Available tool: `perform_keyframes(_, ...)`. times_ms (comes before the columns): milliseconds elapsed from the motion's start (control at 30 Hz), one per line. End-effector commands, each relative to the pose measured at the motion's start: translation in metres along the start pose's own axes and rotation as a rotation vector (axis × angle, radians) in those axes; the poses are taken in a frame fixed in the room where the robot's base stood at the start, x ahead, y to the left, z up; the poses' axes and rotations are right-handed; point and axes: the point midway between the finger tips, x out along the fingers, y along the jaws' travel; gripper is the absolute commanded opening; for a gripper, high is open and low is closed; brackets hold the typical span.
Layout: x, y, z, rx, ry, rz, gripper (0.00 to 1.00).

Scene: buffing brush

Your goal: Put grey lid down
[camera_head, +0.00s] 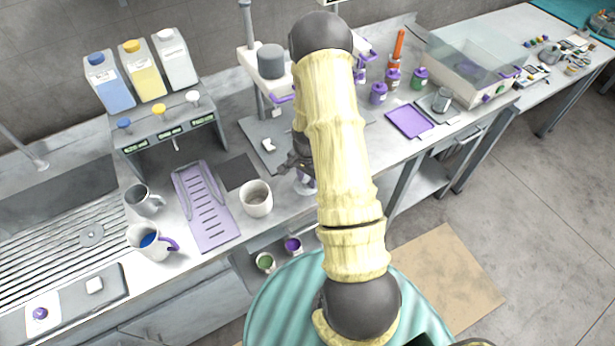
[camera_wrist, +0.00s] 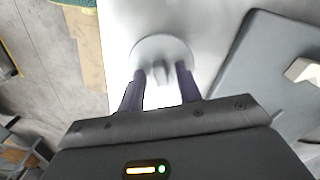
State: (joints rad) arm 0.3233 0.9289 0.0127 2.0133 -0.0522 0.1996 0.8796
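The grey lid (camera_wrist: 162,47) is a round pale disc with a small upright knob, seen in the wrist view just beyond my fingertips. My gripper (camera_wrist: 160,75) has its two dark purple fingers on either side of the knob. I cannot tell whether the fingers touch it. The disc lies over the pale counter (camera_wrist: 215,20), and I cannot tell whether it rests on it. In the head view my gripper (camera_head: 300,165) points down near the counter's front edge, partly hidden by my arm. A pale shape under it there is too small to make out clearly.
A white mug (camera_head: 256,203) and a purple drip tray (camera_head: 207,207) stand left of my gripper. A grey stand base (camera_head: 262,130) lies behind it. Purple jars (camera_head: 378,94) and a purple mat (camera_head: 409,121) are to the right. The counter's edge is close.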

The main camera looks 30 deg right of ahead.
Motion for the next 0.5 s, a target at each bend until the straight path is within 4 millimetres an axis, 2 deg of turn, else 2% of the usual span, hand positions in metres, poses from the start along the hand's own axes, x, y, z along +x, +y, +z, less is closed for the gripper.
perform_keyframes(267,-0.007,-0.002,0.001,-0.003,0.002,-0.002,0.34)
perform_keyframes(500,-0.034,-0.002,0.000,-0.003,0.004,-0.004,0.34)
